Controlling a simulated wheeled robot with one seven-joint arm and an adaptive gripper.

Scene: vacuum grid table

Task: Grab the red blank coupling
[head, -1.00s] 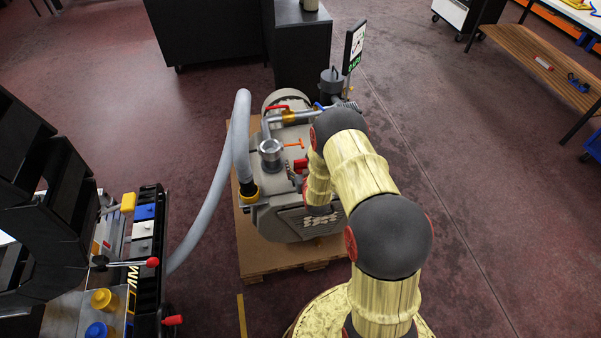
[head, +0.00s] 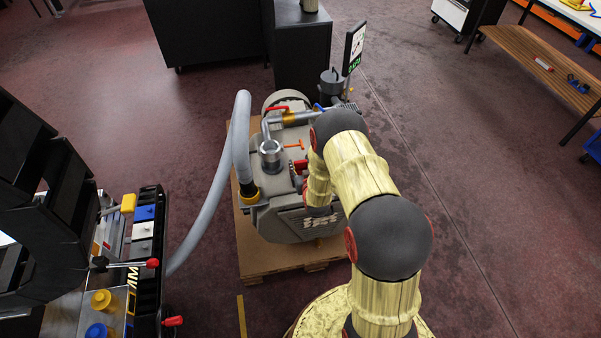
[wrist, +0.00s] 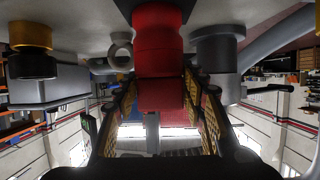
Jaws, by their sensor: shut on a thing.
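The red blank coupling (wrist: 158,45) is a stepped red cylinder in the upper middle of the wrist view. Its lower end sits between the two yellow-padded fingers of my gripper (wrist: 160,95), which is shut on it. In the head view a small red part (head: 299,167) shows at the near side of the grey pump, left of my forearm. My arm hides most of the gripper there. The coupling's far end meets the grey surface in the wrist view; I cannot tell whether it is still attached.
The grey vacuum pump (head: 295,222) stands on a wooden pallet (head: 262,262). A thick grey hose (head: 213,210) curves down its left side. In the wrist view a grey cylinder (wrist: 218,52) and a yellow-and-black fitting (wrist: 32,50) flank the coupling. A rack with colored blocks (head: 145,230) stands left.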

